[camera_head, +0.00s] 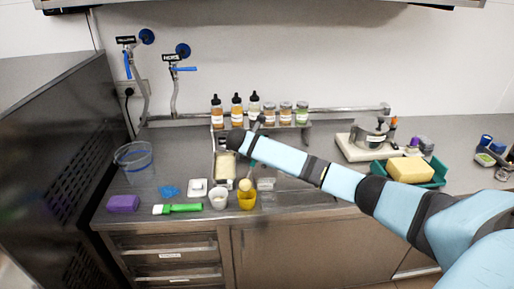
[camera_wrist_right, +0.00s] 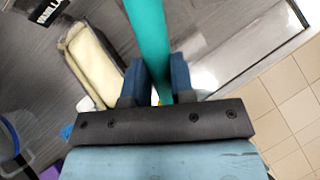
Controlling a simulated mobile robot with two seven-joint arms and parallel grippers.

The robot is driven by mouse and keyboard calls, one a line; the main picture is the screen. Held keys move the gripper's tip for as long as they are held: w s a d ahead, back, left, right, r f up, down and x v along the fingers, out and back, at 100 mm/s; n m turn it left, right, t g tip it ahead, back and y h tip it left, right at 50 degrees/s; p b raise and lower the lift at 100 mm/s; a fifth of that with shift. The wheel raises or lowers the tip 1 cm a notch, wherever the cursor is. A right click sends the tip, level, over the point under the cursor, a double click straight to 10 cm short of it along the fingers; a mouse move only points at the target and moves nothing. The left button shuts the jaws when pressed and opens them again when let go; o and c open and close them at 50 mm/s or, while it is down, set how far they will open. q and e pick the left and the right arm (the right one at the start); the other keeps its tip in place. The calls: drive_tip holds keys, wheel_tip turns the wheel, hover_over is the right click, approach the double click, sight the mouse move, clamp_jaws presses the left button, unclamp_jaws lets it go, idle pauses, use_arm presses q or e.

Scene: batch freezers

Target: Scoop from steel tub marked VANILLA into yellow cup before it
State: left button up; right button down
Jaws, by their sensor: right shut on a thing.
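The steel tub (camera_head: 225,180) holds pale yellow ice cream and stands on the counter left of my right gripper. Its VANILLA label (camera_wrist_right: 45,10) and pale contents (camera_wrist_right: 92,58) show in the right wrist view. The yellow cup (camera_head: 247,202) stands in front, a little right of the tub. A pale round lump (camera_head: 245,184) shows at the cup's mouth; I cannot tell whether it rests in the cup or in the scoop. My right gripper (camera_wrist_right: 158,90) is shut on the teal scoop handle (camera_wrist_right: 148,35). The scoop's head is not clearly visible. My left gripper is out of view.
A white cup (camera_head: 219,201) stands close left of the yellow cup, with a white block (camera_head: 198,187) and green brush (camera_head: 178,209) further left. A clear bucket (camera_head: 134,160) is at far left. Bottles (camera_head: 237,110) line the back shelf.

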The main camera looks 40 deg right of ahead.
drive_tip(key=shift+s+a+r+t+h+p, duration=0.3)
drive_tip(key=shift+a+r+t+h+p, duration=0.1)
drive_tip(key=shift+a+r+h+p, duration=0.35)
drive_tip(key=shift+s+a+r+t+h+p, duration=0.15)
drive_tip(key=shift+s+a+t+h+p, duration=0.15)
drive_tip(key=shift+a+h+p, duration=0.2)
drive_tip(key=shift+s+a+r+t+h+p, duration=0.1)
drive_tip(key=shift+s+a+t+h+p, duration=0.25)
drive_tip(key=shift+h, duration=0.2)
drive_tip(key=shift+s+a+r+h, duration=0.1)
drive_tip(key=shift+a+r+h, duration=0.05)
drive_tip(key=shift+a+h, duration=0.2)
drive_tip(key=shift+s+a+t+h, duration=0.15)
drive_tip(key=shift+a+t+h, duration=0.1)
drive_tip(key=shift+a+h, duration=0.1)
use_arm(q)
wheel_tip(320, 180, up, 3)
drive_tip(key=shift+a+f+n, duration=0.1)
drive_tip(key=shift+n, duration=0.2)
use_arm(e)
drive_tip(key=shift+a+r, duration=0.1)
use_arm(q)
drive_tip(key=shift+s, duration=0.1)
use_arm(e)
drive_tip(key=shift+s, duration=0.1)
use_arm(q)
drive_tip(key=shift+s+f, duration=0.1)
